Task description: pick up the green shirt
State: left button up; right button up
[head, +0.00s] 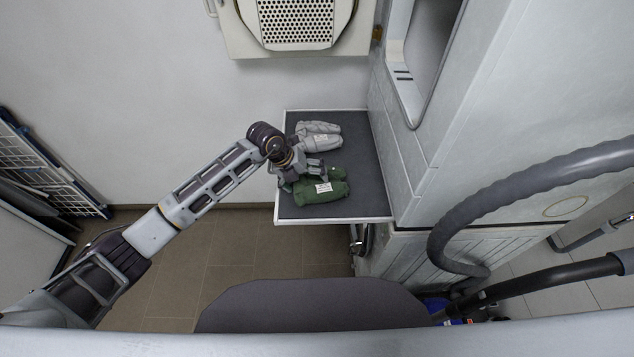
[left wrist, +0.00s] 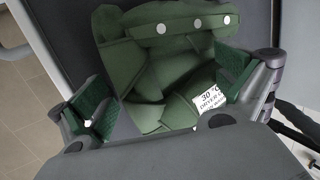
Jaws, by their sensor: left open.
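The green shirt (head: 314,196) lies folded on the dark shelf (head: 350,150), at its front edge side in the head view. It carries a white label. In the left wrist view the green shirt (left wrist: 165,65) fills the middle, with the label at its lower right. My left gripper (head: 300,176) is over the shirt's upper left part in the head view. In the left wrist view my left gripper (left wrist: 160,98) is open, with one finger on either side of the shirt. I cannot tell whether the fingers touch the cloth. My right gripper is not in view.
The white machine (head: 410,160) stands directly right of the shelf. A grey hose (head: 530,185) curves at the right. The shelf's right part is bare.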

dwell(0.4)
pick_arm(q)
jog(key=shift+s+a+f, duration=0.1)
jog(key=shift+s+f, duration=0.05)
jog(key=shift+s, duration=0.05)
jog(key=c, duration=1.7)
